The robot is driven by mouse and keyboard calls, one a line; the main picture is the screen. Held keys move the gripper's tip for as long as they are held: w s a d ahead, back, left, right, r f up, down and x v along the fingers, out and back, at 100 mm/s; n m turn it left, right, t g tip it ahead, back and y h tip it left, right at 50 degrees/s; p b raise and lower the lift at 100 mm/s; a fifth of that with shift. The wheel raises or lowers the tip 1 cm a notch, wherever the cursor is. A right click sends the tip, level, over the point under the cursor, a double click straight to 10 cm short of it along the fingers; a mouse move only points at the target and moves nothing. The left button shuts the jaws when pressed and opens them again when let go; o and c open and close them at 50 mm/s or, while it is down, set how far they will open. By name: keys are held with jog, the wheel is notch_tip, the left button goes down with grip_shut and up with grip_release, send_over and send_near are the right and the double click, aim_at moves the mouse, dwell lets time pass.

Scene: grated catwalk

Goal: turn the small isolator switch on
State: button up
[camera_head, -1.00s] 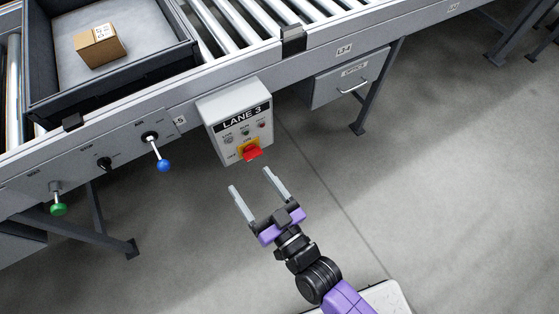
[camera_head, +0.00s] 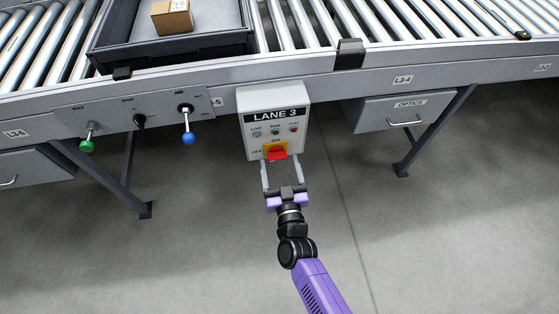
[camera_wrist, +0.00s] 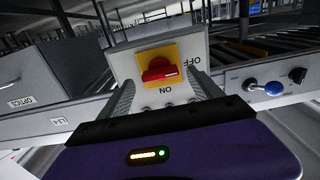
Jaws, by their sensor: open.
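The small isolator switch is a red handle (camera_head: 277,154) on a yellow plate (camera_head: 268,147), low on the front of a grey box (camera_head: 273,96) labelled LANE 3. ON is marked above the plate and OFF to its left. In the wrist view the red handle (camera_wrist: 160,69) appears upside down, lying sideways with one end towards the right, in line with the OFF side. My gripper (camera_head: 282,172) is open and empty, just below and in front of the switch. Its fingers point at the box, one on each side of the handle. I cannot tell whether they touch anything.
A panel left of the box carries a blue-knobbed lever (camera_head: 188,138), a black knob (camera_head: 139,121) and a green-knobbed lever (camera_head: 87,146). A roller conveyor with a black tray (camera_head: 180,46) and a carton (camera_head: 172,17) is above. An OPTICS drawer (camera_head: 400,110) is at right. Floor below is clear.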

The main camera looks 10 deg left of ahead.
aim_at(277, 155)
jog(key=shift+x, duration=1)
jog(key=shift+c, duration=0.2)
jog(key=c, duration=1.3)
jog(key=shift+c, duration=0.2)
